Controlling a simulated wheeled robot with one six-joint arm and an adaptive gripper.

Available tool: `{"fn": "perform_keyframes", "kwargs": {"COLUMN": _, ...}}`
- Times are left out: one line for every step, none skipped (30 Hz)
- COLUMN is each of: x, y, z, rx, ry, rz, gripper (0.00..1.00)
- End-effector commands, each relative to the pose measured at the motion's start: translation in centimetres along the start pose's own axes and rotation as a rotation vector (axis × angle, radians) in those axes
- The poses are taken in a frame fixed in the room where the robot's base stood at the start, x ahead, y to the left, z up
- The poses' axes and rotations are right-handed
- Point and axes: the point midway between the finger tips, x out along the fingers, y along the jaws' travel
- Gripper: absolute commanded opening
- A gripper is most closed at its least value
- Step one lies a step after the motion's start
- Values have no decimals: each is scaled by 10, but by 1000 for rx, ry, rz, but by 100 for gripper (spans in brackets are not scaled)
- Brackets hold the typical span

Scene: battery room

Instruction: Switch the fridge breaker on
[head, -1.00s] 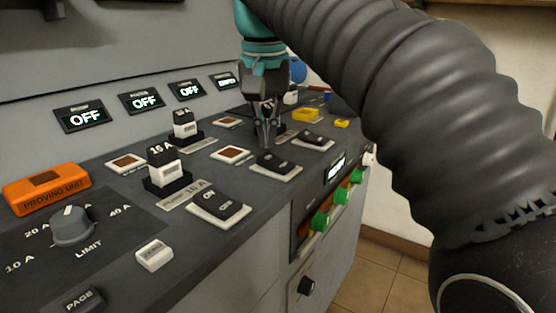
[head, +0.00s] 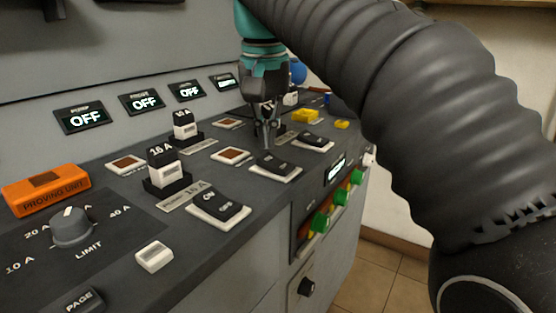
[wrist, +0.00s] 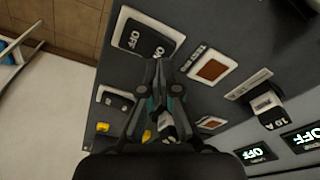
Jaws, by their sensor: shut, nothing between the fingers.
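The middle rocker switch (head: 276,164), dark on a white plate, lies on the sloped panel; no readable label in view names it as the fridge breaker. It also shows in the wrist view (wrist: 146,39), with OFF at its left and ON at its right. My gripper (head: 266,144) is shut and empty, pointing down at the far end of this rocker. In the wrist view its fingertips (wrist: 157,64) are beside the ON half; I cannot tell whether they touch.
A nearer rocker (head: 220,206) and a farther rocker (head: 314,141) flank the middle one. An orange proving unit (head: 46,190) and a limit knob (head: 72,228) are at left. Green knobs (head: 320,221) line the front.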

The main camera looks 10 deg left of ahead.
Motion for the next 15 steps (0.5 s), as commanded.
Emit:
{"fn": "perform_keyframes", "kwargs": {"x": 0, "y": 0, "z": 0, "rx": 0, "ry": 0, "rz": 0, "gripper": 0}}
{"fn": "perform_keyframes", "kwargs": {"x": 0, "y": 0, "z": 0, "rx": 0, "ry": 0, "rz": 0, "gripper": 0}}
{"fn": "perform_keyframes", "kwargs": {"x": 0, "y": 0, "z": 0, "rx": 0, "ry": 0, "rz": 0, "gripper": 0}}
{"fn": "perform_keyframes", "kwargs": {"x": 1, "y": 0, "z": 0, "rx": 0, "ry": 0, "rz": 0, "gripper": 0}}
{"fn": "perform_keyframes", "kwargs": {"x": 1, "y": 0, "z": 0, "rx": 0, "ry": 0, "rz": 0, "gripper": 0}}
{"fn": "perform_keyframes", "kwargs": {"x": 1, "y": 0, "z": 0, "rx": 0, "ry": 0, "rz": 0, "gripper": 0}}
{"fn": "perform_keyframes", "kwargs": {"x": 2, "y": 0, "z": 0, "rx": 0, "ry": 0, "rz": 0, "gripper": 0}}
{"fn": "perform_keyframes", "kwargs": {"x": 2, "y": 0, "z": 0, "rx": 0, "ry": 0, "rz": 0, "gripper": 0}}
{"fn": "perform_keyframes", "kwargs": {"x": 2, "y": 0, "z": 0, "rx": 0, "ry": 0, "rz": 0, "gripper": 0}}
{"fn": "perform_keyframes", "kwargs": {"x": 3, "y": 0, "z": 0, "rx": 0, "ry": 0, "rz": 0, "gripper": 0}}
{"fn": "perform_keyframes", "kwargs": {"x": 3, "y": 0, "z": 0, "rx": 0, "ry": 0, "rz": 0, "gripper": 0}}
{"fn": "perform_keyframes", "kwargs": {"x": 4, "y": 0, "z": 1, "rx": 0, "ry": 0, "rz": 0, "gripper": 0}}
{"fn": "perform_keyframes", "kwargs": {"x": 4, "y": 0, "z": 1, "rx": 0, "ry": 0, "rz": 0, "gripper": 0}}
{"fn": "perform_keyframes", "kwargs": {"x": 4, "y": 0, "z": 1, "rx": 0, "ry": 0, "rz": 0, "gripper": 0}}
{"fn": "perform_keyframes", "kwargs": {"x": 5, "y": 0, "z": 1, "rx": 0, "ry": 0, "rz": 0, "gripper": 0}}
